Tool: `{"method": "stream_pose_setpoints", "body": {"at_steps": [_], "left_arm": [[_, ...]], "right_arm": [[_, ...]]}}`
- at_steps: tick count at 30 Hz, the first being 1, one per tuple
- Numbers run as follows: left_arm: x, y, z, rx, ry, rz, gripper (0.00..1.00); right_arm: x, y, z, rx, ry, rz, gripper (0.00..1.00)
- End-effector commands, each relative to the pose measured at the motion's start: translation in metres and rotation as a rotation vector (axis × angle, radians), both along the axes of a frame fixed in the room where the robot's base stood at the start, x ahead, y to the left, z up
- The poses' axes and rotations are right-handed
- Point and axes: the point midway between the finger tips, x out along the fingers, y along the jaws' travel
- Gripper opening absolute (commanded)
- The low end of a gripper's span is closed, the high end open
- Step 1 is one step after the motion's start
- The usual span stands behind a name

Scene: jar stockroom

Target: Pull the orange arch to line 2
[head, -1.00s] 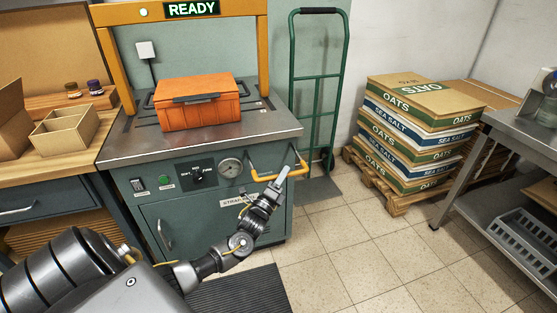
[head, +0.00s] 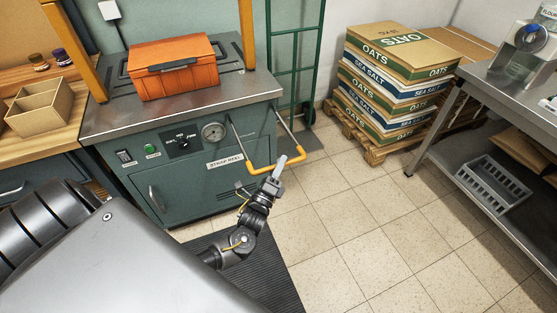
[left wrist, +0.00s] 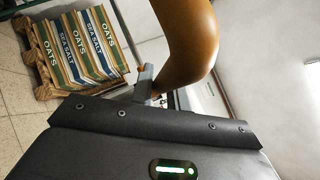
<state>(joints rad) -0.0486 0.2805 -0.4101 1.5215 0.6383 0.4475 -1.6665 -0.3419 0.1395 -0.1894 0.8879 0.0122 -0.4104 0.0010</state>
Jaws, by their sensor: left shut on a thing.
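The orange arch (head: 262,171) is a U-shaped handle on two steel rods at the front right of the green machine (head: 225,185). It stands out from the machine's face, with bare rod behind it. My left gripper (head: 281,166) is shut on its front bar, right of the middle. In the left wrist view the arch (left wrist: 188,35) is a large orange curve above the gripper, close to the camera. I cannot make out a numbered line on the rods. My right gripper is not in view.
An orange toolbox (head: 180,80) sits on the machine top under a yellow frame (head: 248,40). A green hand truck (head: 296,70) stands behind. Stacked sacks (head: 385,90) and a steel table (head: 500,90) are to the right. The tiled floor (head: 370,220) between is clear.

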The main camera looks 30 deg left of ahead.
Motion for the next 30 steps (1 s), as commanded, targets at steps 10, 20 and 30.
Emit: {"method": "stream_pose_setpoints", "body": {"at_steps": [10,20,30], "left_arm": [[-0.003,-0.006,-0.004,-0.004,0.007,-0.01,0.19],[-0.002,-0.003,-0.002,-0.002,0.004,-0.006,0.38],[-0.029,-0.005,-0.016,-0.003,0.009,-0.006,0.38]], "right_arm": [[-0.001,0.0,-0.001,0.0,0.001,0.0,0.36],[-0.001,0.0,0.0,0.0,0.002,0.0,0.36],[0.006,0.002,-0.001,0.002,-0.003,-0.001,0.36]]}}
